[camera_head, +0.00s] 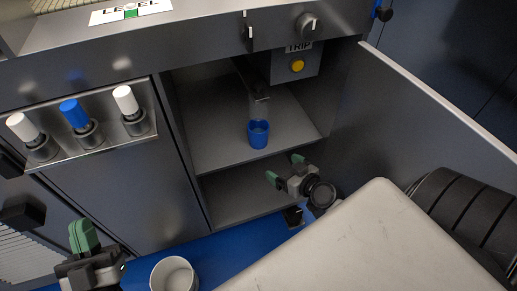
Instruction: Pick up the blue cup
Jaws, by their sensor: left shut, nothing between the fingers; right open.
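The blue cup (258,134) stands upright on the shelf inside the open cabinet, below a metal spout; something pale shows between spout and cup. My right gripper (284,168) is open and empty, with green fingertips apart. It is in front of the cabinet opening, below and slightly right of the cup in the picture, and does not touch it. My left gripper (84,236) is shut and empty at the lower left, far from the cup.
The open cabinet door (430,130) stands to the right of the opening. A rack (90,140) with white and blue handles is on the left front. A white round container (174,275) is at the bottom. A yellow button (297,66) sits under the TRIP label.

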